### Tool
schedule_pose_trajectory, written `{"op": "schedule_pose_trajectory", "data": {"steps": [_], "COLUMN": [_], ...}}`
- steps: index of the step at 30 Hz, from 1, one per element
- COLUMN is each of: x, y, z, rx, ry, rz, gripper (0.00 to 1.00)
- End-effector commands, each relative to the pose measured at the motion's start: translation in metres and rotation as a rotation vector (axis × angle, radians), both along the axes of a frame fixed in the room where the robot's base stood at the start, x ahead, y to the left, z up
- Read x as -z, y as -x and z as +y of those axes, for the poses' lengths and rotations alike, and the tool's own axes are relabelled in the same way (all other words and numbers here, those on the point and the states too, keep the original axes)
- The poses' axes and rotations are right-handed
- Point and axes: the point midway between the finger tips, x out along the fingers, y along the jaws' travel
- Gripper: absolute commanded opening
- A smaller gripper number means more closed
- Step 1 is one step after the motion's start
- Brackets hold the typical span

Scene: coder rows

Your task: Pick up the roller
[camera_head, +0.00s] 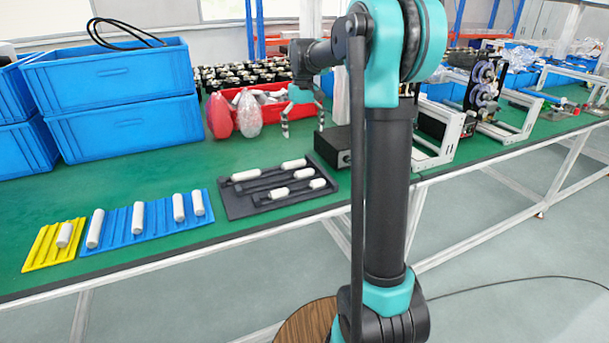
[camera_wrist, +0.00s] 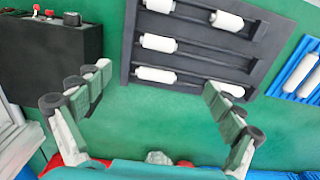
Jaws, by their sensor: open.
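Several white rollers lie in the slots of the dark tray, among them one at its upper right (camera_head: 293,164) and one at its upper left (camera_head: 246,175). The dark tray (camera_head: 234,208) shows in the wrist view too (camera_wrist: 126,45), with a roller (camera_wrist: 155,75) at its near edge. My gripper (camera_head: 303,123) is open and empty above the green table, behind the dark tray. In the wrist view my gripper (camera_wrist: 157,85) has its fingers wide apart; the right finger partly covers another roller (camera_wrist: 230,90). More rollers lie on the blue tray (camera_head: 158,221) and the yellow tray (camera_head: 40,253).
A black box (camera_head: 333,146) stands right of the dark tray. A red bin (camera_head: 272,99) with bagged items is behind my gripper. Stacked blue crates (camera_head: 130,128) fill the back left. Green table (camera_head: 150,174) is bare between crates and trays.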

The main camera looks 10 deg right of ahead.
Motion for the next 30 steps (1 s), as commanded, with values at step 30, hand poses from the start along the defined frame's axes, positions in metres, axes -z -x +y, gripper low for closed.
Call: {"op": "schedule_pose_trajectory", "data": {"steps": [30], "x": [0.138], "y": [0.001], "z": [-0.004], "rx": [0.001], "ry": [0.000], "rz": [-0.001], "gripper": [0.93]}}
